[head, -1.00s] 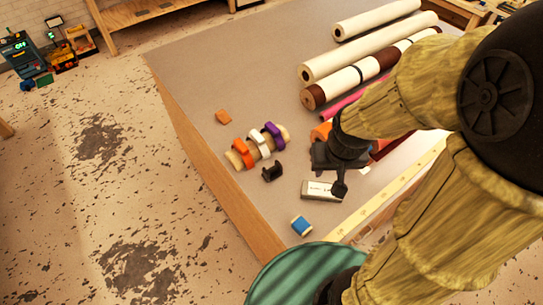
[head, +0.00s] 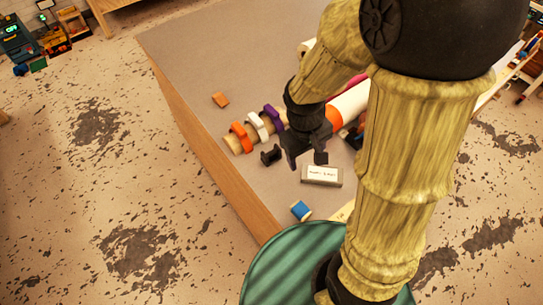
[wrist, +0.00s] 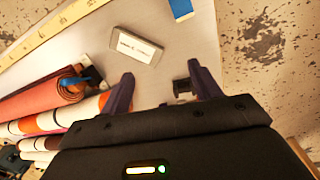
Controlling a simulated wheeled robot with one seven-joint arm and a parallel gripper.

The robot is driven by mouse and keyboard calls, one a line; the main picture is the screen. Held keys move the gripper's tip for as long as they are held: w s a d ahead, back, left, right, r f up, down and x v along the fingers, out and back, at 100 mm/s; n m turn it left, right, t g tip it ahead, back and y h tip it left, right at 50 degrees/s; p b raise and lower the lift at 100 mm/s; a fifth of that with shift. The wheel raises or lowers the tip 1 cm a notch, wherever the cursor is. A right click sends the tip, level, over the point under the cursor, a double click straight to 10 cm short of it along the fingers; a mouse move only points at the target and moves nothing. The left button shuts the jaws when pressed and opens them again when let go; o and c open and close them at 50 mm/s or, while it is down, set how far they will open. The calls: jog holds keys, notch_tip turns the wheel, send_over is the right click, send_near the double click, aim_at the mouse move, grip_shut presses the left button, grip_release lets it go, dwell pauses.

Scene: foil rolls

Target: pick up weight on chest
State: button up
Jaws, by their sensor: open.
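The weight looks to be the grey block with a white, printed label (head: 321,174). It lies flat on the grey top of the chest (head: 190,60), near its front corner. It also shows in the wrist view (wrist: 136,46), ahead of my gripper and a little left of centre. My gripper (head: 306,158) is above the chest top, just behind the block in the head view. The block is beyond the fingertips; contact is not visible.
A small black object (head: 270,155) is left of my gripper, close to one finger in the wrist view (wrist: 183,88). A blue spool (head: 301,210) is near the corner. Orange, white and purple rings sit on a rod (head: 235,144). Rolls (wrist: 60,98) lie at left in the wrist view.

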jog(key=w+a+f+n+t+h+b, duration=0.1)
jog(key=w+a+f+n+h+b, duration=0.1)
jog(key=a+f+n+h, duration=0.7)
jog(key=n+t+b, duration=0.1)
jog(key=n+t, duration=0.6)
jog(key=n, duration=0.2)
send_near(267, 155)
jog(key=v, duration=0.5)
jog(key=shift+w+f, duration=0.1)
jog(key=p+x, duration=0.3)
jog(key=x, duration=0.8)
jog(key=shift+w+d, duration=0.15)
jog(key=shift+d, duration=0.3)
jog(key=shift+w+d+f, duration=0.1)
jog(key=shift+p, duration=0.3)
jog(key=shift+f+p+x, duration=0.2)
jog(key=shift+p+x, duration=1.15)
jog(key=shift+x, duration=1.25)
